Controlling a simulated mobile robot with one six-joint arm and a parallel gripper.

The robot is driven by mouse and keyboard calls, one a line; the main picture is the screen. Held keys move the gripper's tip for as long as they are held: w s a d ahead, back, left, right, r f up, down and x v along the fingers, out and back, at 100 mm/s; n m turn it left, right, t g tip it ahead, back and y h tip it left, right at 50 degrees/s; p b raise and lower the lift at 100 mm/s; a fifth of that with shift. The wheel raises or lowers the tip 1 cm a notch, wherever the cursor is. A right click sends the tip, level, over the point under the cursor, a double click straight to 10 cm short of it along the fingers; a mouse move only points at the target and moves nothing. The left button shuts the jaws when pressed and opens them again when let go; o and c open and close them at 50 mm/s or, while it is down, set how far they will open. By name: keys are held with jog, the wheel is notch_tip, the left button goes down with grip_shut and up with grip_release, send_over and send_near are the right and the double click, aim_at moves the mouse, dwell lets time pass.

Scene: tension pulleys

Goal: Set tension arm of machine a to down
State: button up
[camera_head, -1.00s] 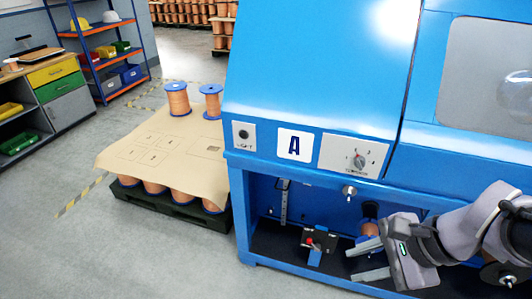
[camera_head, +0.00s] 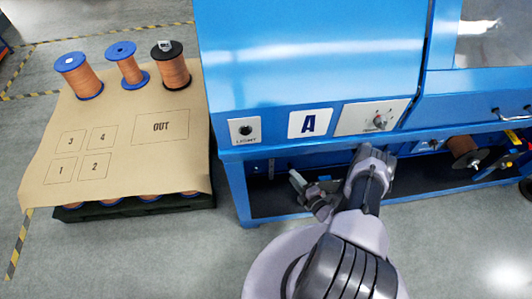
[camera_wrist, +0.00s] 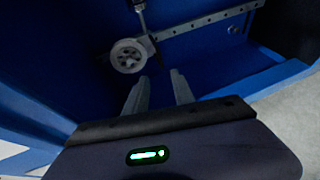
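Machine a is the blue cabinet with the "A" plate (camera_head: 310,123); its lower bay is open at the front. In the wrist view, a grey pulley wheel (camera_wrist: 128,56) hangs by a perforated metal rail (camera_wrist: 210,19) inside a dark blue bay. It seems to belong to the tension arm (camera_wrist: 147,42), whose position I cannot read for sure. My gripper (camera_wrist: 158,76) is open and empty, its fingertips just below and right of the wheel, apart from it in the picture. In the head view my gripper (camera_head: 310,181) reaches into the bay, and my arm hides part of it.
A tension knob (camera_head: 379,121) and a light button (camera_head: 245,130) are on the front panel. A pallet with a brown numbered sheet (camera_head: 122,172) and copper spools (camera_head: 126,65) stands to the left. Another copper spool (camera_head: 462,151) is at the right. Grey floor is free in front.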

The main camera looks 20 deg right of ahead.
jog(key=shift+b+x, duration=2)
jog(key=shift+x, duration=5.2)
jog(key=shift+c, duration=0.2)
grip_shut()
jog(key=shift+a, duration=0.1)
